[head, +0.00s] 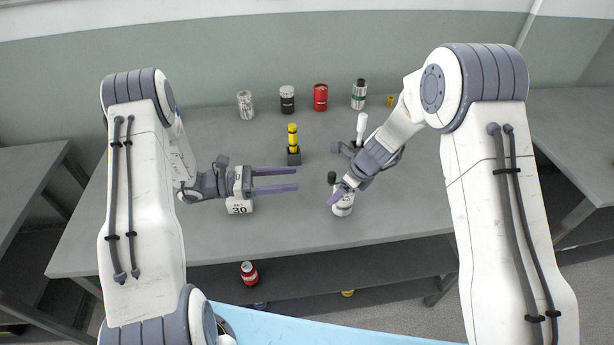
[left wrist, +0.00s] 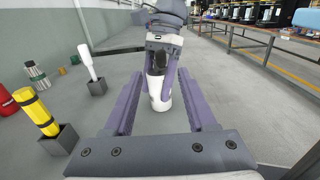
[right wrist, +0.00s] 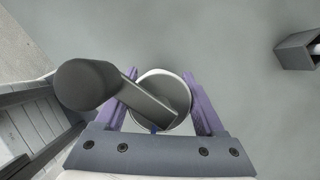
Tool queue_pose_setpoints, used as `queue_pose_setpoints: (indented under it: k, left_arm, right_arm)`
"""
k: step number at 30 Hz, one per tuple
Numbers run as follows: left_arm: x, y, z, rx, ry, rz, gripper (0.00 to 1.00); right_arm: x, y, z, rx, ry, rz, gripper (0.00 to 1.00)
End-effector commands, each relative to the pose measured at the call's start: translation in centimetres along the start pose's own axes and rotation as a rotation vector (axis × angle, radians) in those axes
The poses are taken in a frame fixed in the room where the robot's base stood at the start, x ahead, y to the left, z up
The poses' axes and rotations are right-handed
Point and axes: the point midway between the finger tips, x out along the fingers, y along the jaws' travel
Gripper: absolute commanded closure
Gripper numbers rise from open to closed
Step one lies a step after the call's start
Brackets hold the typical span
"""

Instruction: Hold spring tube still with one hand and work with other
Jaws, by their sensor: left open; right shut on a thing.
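A short white tube (head: 343,206) with a dark knob, which I take to be the spring tube, stands on the grey table. My right gripper (head: 338,196) is shut around its upper part. In the right wrist view the tube's round rim (right wrist: 177,84) shows between the fingers, with a dark crank arm and round knob (right wrist: 86,85) across it. My left gripper (head: 297,180) is open and empty, pointing right, with its tips apart from the tube. In the left wrist view the tube (left wrist: 160,96) appears ahead, between the open fingers. The tube's inside is mostly hidden.
A yellow and black cylinder (head: 292,135) stands in a dark square holder. A white stick (head: 361,127) stands in another, partly behind my right arm. Several cans, including a red one (head: 320,97), line the back.

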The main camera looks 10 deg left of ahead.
Motion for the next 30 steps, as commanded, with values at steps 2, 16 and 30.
queue_pose_setpoints:
  k: [2, 16, 30]
  left_arm:
    - [-1.3, 0.1, 0.0, 0.000, 0.000, 0.003, 0.43]
    - [-2.9, 0.0, 0.0, -0.001, -0.001, -0.001, 0.43]
    - [1.4, -0.2, 0.1, -0.001, 0.000, -0.004, 0.43]
  right_arm:
    - [0.0, 0.0, 0.0, 0.000, -0.001, -0.001, 0.94]
    - [0.0, 0.0, 0.0, 0.000, -0.001, 0.000, 0.94]
    - [0.0, 0.0, 0.0, 0.000, -0.001, -0.001, 0.94]
